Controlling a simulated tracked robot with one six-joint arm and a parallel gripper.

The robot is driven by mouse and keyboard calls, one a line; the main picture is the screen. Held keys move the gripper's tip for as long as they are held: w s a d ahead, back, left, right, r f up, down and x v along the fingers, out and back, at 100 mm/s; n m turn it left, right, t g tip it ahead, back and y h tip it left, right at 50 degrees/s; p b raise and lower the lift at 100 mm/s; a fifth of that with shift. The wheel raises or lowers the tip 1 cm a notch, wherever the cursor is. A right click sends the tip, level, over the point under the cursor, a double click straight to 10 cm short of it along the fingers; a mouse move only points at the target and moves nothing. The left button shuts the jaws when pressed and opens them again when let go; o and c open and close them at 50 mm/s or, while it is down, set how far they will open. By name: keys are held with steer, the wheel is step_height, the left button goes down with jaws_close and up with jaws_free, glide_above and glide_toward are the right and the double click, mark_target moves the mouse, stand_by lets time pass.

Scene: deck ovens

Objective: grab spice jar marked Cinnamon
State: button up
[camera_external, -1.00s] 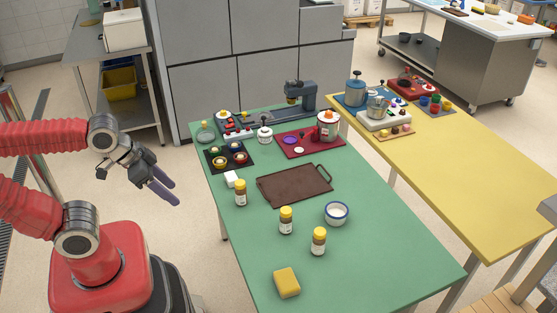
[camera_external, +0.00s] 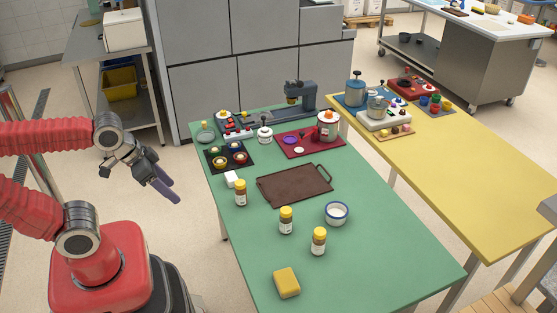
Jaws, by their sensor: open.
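One jar (camera_external: 240,194) is near the left edge, a second jar (camera_external: 286,221) is in the middle, and a third jar (camera_external: 318,241) is nearest the front right. The labels are too small to read, so I cannot tell which is Cinnamon. My gripper (camera_external: 172,190) is open and empty, off the left side of the green table, to the left of the nearest jar and apart from it.
A brown tray (camera_external: 278,196) lies behind the jars. A yellow sponge (camera_external: 287,282) lies in front. Pots and gadgets crowd the table's far end.

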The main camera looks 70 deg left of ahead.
steer(key=a+f+n+g, duration=0.1)
steer(key=a+f+n, duration=0.1)
steer(key=a+f, duration=0.15)
steer(key=n+t+h, duration=0.4)
steer(key=n+t, duration=0.5)
steer(key=n, duration=2.1)
glide_toward(236, 183)
steer(key=w, duration=0.1)
steer(key=shift+w+f, duration=0.2)
steer(key=shift+f, duration=0.25)
steer(key=x, duration=0.8)
steer(key=shift+w+d+f, duration=0.15)
steer(key=shift+w+d, duration=0.05)
